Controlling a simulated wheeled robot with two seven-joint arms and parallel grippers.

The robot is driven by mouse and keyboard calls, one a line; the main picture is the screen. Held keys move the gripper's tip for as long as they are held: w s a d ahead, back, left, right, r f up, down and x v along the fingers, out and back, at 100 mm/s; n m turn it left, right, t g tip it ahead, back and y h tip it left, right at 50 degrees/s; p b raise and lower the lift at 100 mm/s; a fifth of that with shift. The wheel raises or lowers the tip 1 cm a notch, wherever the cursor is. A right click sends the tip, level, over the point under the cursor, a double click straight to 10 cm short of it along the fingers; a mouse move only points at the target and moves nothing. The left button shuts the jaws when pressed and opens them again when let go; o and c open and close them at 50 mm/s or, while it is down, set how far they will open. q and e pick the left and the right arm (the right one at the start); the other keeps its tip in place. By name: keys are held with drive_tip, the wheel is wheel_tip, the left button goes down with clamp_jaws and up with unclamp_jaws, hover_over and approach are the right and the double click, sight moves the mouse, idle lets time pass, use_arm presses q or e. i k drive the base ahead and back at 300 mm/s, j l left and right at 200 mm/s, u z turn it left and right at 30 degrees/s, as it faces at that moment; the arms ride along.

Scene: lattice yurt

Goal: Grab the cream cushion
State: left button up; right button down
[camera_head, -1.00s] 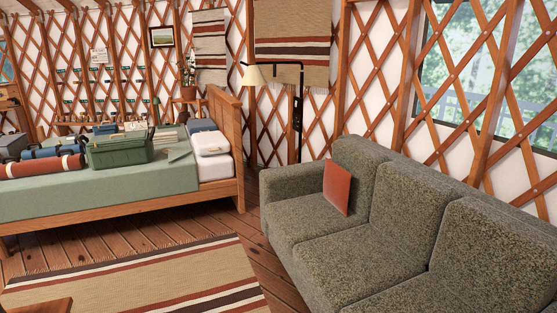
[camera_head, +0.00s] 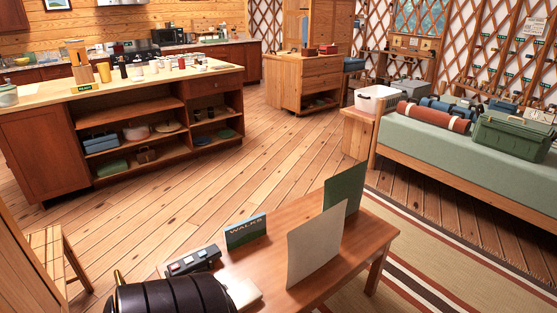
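No thing that I can clearly recognise as the cream cushion is in view. A flat cream panel (camera_head: 316,245) stands upright and a little tilted on the low wooden table (camera_head: 268,268) in front of me. I cannot tell whether it is a cushion or a board. A similar green panel (camera_head: 345,187) stands just behind it. Neither of my grippers is in view.
A black ribbed object (camera_head: 172,296) fills the bottom edge. A kitchen island (camera_head: 128,150) stands left, the bed (camera_head: 440,140) right. Open plank floor (camera_head: 230,150) lies between.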

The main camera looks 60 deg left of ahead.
sight(312, 245)
drive_tip(key=u, duration=1.65)
drive_tip(key=l+u, duration=0.2)
drive_tip(key=i, duration=0.05)
